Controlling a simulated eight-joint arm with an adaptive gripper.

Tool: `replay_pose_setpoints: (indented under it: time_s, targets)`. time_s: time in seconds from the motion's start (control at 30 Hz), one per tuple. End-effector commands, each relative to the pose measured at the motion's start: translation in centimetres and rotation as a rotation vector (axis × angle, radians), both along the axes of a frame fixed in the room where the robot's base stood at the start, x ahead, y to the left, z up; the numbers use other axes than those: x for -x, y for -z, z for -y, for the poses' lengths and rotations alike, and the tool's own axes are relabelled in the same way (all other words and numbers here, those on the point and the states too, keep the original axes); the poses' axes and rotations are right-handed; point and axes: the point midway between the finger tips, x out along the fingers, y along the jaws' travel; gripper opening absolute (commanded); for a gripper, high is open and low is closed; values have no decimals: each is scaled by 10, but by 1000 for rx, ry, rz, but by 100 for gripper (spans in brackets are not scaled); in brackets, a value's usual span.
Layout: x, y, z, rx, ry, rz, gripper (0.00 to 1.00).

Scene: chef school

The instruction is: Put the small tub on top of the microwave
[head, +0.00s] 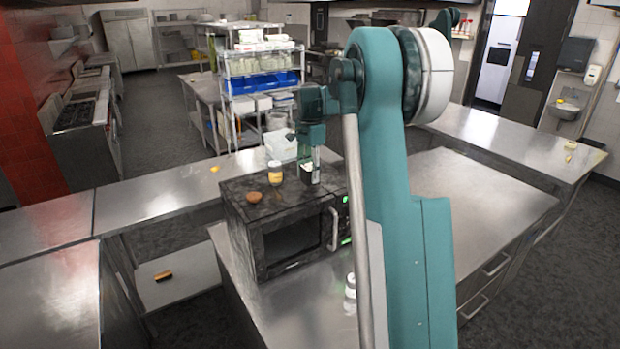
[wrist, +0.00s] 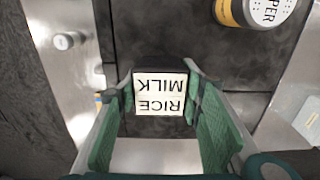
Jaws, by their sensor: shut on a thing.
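My gripper (head: 309,158) is over the back right part of the dark microwave (head: 283,213) in the head view. Its green fingers are shut on a small dark tub (head: 310,176) with a white label. The wrist view shows this tub (wrist: 160,92) between the fingers (wrist: 160,105), its label reading "RICE MILK" upside down. The tub is at or just above the microwave's top; I cannot tell whether it touches. The microwave's dark top also shows in the wrist view (wrist: 222,62).
A white-capped bottle (head: 350,290) stands on the counter in front. A pale bag-like item (head: 283,146) is behind the microwave. The top's front right is clear.

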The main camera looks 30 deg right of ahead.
Motion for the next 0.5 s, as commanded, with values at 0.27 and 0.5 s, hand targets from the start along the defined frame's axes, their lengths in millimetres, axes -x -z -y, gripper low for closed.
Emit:
replay_pose_setpoints:
  time_s: [0.27, 0.5]
  targets:
    - [0, 20, 0, 0, 0, 0, 22]
    - [0, 21, 0, 0, 0, 0, 22]
